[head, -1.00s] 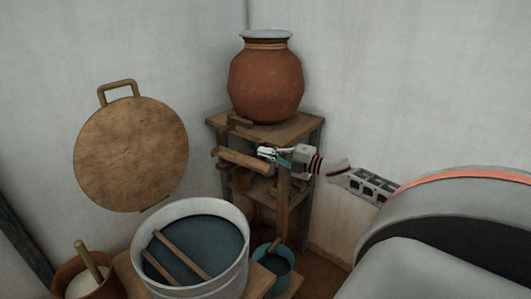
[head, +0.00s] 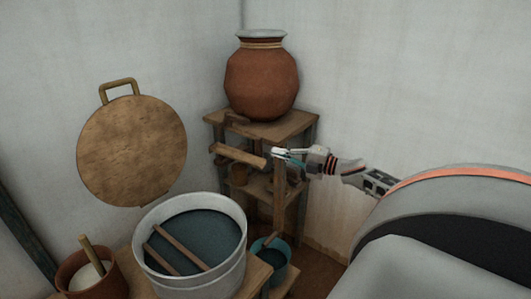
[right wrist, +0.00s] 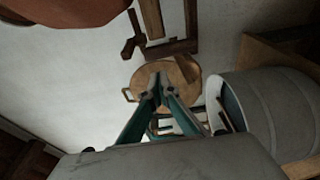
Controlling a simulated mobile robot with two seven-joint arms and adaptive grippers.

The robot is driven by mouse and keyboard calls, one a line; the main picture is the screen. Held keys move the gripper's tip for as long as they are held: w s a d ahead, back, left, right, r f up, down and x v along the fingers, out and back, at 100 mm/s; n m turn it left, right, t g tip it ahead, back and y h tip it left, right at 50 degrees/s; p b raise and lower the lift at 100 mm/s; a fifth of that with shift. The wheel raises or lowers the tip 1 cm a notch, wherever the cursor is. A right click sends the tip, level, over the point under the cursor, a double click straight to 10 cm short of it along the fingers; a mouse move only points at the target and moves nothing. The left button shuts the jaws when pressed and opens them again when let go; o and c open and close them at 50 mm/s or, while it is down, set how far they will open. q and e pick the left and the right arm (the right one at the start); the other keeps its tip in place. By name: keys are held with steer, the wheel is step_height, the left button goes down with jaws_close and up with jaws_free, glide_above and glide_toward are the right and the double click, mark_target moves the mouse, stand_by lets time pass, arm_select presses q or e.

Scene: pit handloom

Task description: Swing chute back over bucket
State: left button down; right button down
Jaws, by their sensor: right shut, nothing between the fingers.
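The chute (head: 238,155) is a short wooden trough at the front of the wooden stand, below the clay jar. It slopes slightly down to the right in the head view. My right gripper (head: 275,152) is shut and empty, close to the chute's right end; I cannot tell whether they touch. Its closed fingers also show in the right wrist view (right wrist: 160,80). A large grey bucket (head: 240,240) of dark liquid, with two sticks across it, stands in front. A small teal bucket (head: 290,262) sits low to its right. The chute's end is above neither opening in the picture. My left gripper is out of view.
The clay jar (head: 262,80) stands on the wooden stand (head: 285,128), with small pots on its lower shelf. A round wooden board (head: 132,150) is against the left wall. A brown pot (head: 112,283) with a stick is at bottom left. Walls close the corner behind.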

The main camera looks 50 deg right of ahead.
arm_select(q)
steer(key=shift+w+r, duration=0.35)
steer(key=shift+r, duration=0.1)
arm_select(e)
steer(key=shift+s+d+r, duration=0.1)
steer(key=shift+s+d, duration=0.75)
steer(key=shift+s, duration=0.2)
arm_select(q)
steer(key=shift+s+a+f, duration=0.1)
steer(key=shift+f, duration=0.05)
